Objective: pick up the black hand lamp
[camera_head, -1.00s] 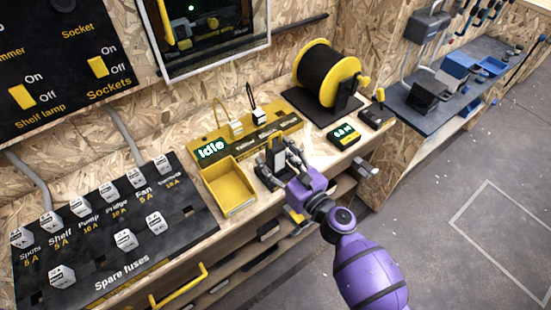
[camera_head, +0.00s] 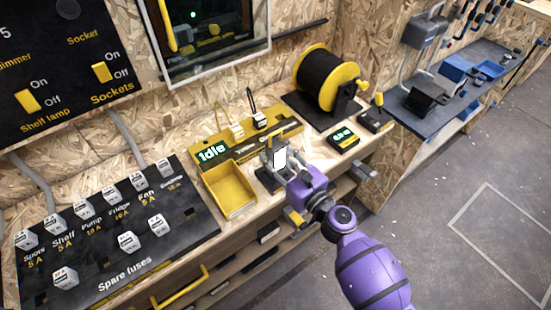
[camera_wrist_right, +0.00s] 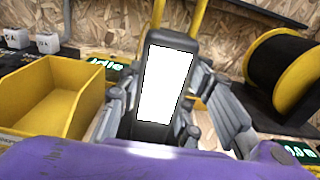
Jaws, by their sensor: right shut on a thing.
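The black hand lamp (camera_wrist_right: 168,85) stands upright between the fingers of my right gripper (camera_head: 282,160), with its white panel glowing brightly. In the head view the lamp (camera_head: 280,158) shows mostly as that bright panel. The right gripper is shut on it, with a grey finger on each side in the wrist view. A dark base (camera_head: 268,180) lies at the lamp's foot on the bench. The lamp's lower end is hidden by the gripper, so I cannot tell whether it touches the base. My left gripper is not in view.
A yellow bin (camera_head: 228,190) stands just left of the gripper. A yellow panel reading "Idle" (camera_head: 212,153) lies behind it. A cable reel (camera_head: 328,80) and a small display (camera_head: 343,138) stand to the right. The fuse board (camera_head: 110,255) fills the left of the bench.

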